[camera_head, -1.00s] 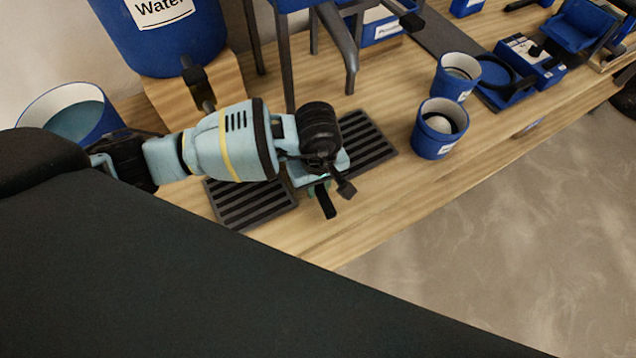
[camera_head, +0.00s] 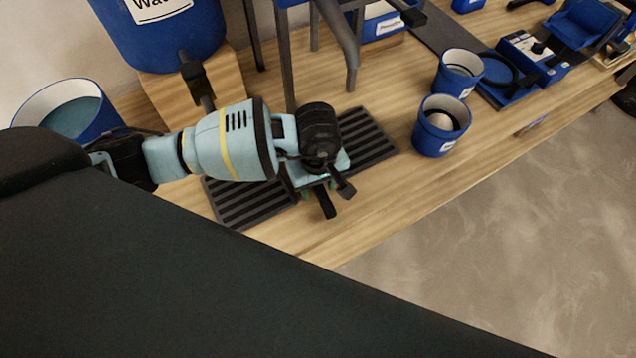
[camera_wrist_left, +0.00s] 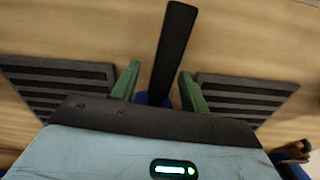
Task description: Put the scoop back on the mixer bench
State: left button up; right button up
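The scoop's black handle (camera_wrist_left: 172,45) shows in the left wrist view, with a bit of blue at its lower end. In the head view a dark handle end (camera_head: 326,203) sticks out below my left gripper (camera_head: 318,188). My left gripper (camera_wrist_left: 159,72) has its green fingers spread on either side of the handle, with a visible gap at least on the left. The scoop lies at the mixer bench (camera_head: 355,215), between two black slatted mats (camera_head: 250,204). The gripper hides most of its bowl. My right gripper is out of view.
A blue water barrel (camera_head: 165,42) on a wooden block and a blue bucket (camera_head: 105,118) stand behind my arm. Dark stand legs (camera_head: 283,60) rise behind the gripper. Two blue cups (camera_head: 432,140) stand to the right. The bench front is clear.

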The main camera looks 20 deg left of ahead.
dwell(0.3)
pick_arm(q)
notch_tip(320, 180, up, 8)
jog(key=shift+f+p, duration=0.1)
jog(key=shift+p, duration=0.2)
dwell(0.4)
